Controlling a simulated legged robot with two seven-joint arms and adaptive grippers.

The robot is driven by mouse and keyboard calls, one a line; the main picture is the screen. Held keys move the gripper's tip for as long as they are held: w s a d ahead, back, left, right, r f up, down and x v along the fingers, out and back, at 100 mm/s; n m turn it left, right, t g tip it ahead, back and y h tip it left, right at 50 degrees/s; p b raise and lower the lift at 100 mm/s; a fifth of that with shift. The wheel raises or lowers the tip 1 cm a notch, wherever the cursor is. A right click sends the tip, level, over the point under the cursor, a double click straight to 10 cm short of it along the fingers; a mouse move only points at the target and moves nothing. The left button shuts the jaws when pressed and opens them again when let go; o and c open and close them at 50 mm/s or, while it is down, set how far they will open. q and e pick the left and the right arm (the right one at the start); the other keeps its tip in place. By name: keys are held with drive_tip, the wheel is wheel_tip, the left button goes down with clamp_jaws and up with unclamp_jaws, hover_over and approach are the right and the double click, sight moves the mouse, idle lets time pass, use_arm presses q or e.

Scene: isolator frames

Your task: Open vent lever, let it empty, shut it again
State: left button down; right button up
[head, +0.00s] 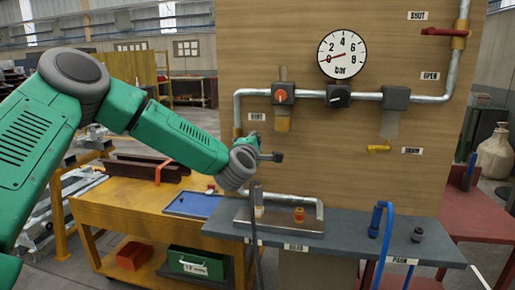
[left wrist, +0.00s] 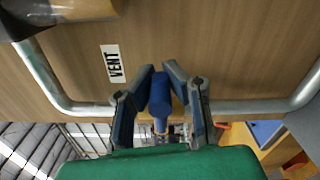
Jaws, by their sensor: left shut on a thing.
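The VENT label (head: 257,117) is on the wooden board, under the left pipe; it also shows in the left wrist view (left wrist: 113,64). My left gripper (head: 272,157) is in front of the board just below that label. In the left wrist view its fingers (left wrist: 160,74) are closed around a blue cylindrical handle (left wrist: 160,98), which looks like the vent lever's grip. In the head view my gripper and wrist hide this handle, so its angle cannot be told. The round pressure gauge (head: 342,53) has its red needle near 0. My right gripper is not in view.
A red lever (head: 437,31) lies level between SHUT and OPEN labels at the upper right. A yellow tap (head: 378,149) is by the DRAIN label. Below, a grey bench (head: 350,243) carries a blue hose hook (head: 384,222) and an orange fitting (head: 299,215).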

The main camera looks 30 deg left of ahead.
use_arm(q)
drive_tip(key=shift+s+f, duration=0.1)
drive_tip(key=shift+f, duration=0.4)
drive_tip(key=c, duration=1.5)
unclamp_jaws()
drive_tip(key=shift+a, duration=0.1)
drive_tip(key=shift+a+r, duration=0.15)
drive_tip(key=shift+r, duration=0.1)
drive_tip(key=shift+s, duration=0.1)
